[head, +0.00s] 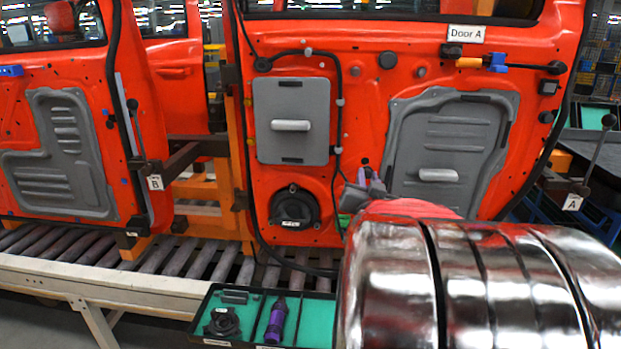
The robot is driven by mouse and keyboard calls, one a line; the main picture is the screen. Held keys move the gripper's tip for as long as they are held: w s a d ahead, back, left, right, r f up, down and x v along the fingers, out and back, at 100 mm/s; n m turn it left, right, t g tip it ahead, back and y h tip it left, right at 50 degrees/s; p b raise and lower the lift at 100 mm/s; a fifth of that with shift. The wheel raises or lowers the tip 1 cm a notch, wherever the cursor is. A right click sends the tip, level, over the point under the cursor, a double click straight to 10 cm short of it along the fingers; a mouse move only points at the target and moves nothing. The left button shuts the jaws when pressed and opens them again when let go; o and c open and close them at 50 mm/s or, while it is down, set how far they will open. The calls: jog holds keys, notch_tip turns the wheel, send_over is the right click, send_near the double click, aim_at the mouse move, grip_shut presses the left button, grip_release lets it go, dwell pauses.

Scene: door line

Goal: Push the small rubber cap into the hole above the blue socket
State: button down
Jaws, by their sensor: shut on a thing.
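My gripper (366,186) is in front of the red door marked Door A, between the grey speaker-side panel and the larger grey panel. Its grey fingers are shut, and what they hold is mostly hidden by them; I cannot make out the rubber cap clearly. A small dark round spot (365,161) shows just above the fingertips; I cannot tell whether it is a hole or the cap. A bit of blue shows close to the fingertips, too small to identify. A larger blue connector (497,62) sits at the door's upper right, beside an orange plug (468,62).
A black cable (338,120) runs down the door just left of my gripper. A black tray (262,317) with green lining holds a black round part and a purple tool. A second red door (60,120) hangs at left. Black levers marked A and B stick out.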

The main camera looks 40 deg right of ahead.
aim_at(366, 169)
jog(key=shift+x, duration=2.6)
jog(key=shift+d, duration=0.1)
jog(key=shift+x, duration=0.85)
dwell(0.7)
jog(key=c, duration=1.6)
grip_release()
jog(key=shift+o, duration=0.2)
jog(key=v, duration=1.4)
